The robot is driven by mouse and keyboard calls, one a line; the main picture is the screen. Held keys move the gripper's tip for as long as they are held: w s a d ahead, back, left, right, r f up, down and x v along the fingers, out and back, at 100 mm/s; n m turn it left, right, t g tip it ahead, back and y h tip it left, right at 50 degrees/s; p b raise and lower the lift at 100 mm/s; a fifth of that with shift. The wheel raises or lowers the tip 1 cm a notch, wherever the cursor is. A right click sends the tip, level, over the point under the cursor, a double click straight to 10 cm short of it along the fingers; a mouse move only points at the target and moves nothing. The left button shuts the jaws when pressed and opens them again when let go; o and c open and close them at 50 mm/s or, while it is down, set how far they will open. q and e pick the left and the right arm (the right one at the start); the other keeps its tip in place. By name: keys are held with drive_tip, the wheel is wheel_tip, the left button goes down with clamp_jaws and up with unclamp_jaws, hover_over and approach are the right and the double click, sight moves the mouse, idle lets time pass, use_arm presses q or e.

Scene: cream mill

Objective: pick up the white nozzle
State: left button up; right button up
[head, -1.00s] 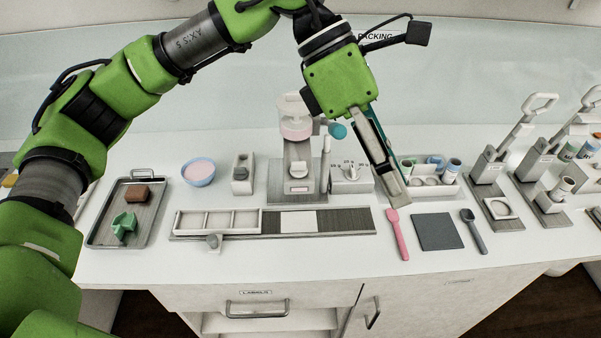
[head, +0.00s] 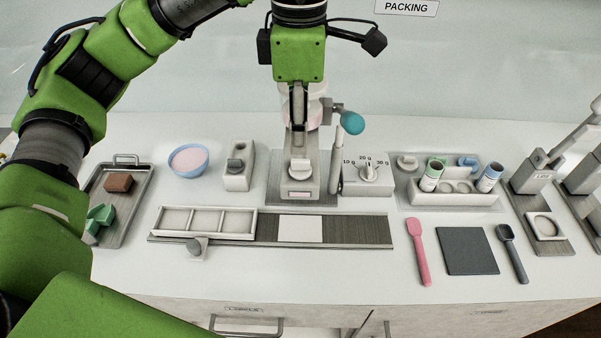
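The white nozzle appears to be the small white piece (head: 407,161) at the back left of the grey rack (head: 450,201), right of the dial box. It stands beside a green-topped tube (head: 432,175) and a blue piece (head: 467,162). My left gripper (head: 298,128) points down in front of the cream mill (head: 301,178), well left of the rack. Its fingers show edge-on as one narrow strip, so any gap between them is hidden. I see nothing held in it. My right gripper is out of view.
The teal-knobbed lever (head: 350,123) and dial box (head: 367,178) stand between my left gripper and the rack. A pink spatula (head: 418,250), dark mat (head: 467,250) and dark spoon (head: 511,252) lie in front of the rack. A label press (head: 541,180) stands to its right.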

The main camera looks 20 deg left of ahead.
sight(298, 160)
use_arm(q)
drive_tip(key=shift+f+p, duration=0.35)
drive_tip(key=shift+f, duration=0.5)
wheel_tip(298, 160, down, 4)
drive_tip(key=shift+a+r+p, duration=0.15)
drive_tip(key=shift+r+p, duration=0.05)
drive_tip(key=shift+p, duration=0.7)
drive_tip(key=shift+f, duration=0.5)
clamp_jaws()
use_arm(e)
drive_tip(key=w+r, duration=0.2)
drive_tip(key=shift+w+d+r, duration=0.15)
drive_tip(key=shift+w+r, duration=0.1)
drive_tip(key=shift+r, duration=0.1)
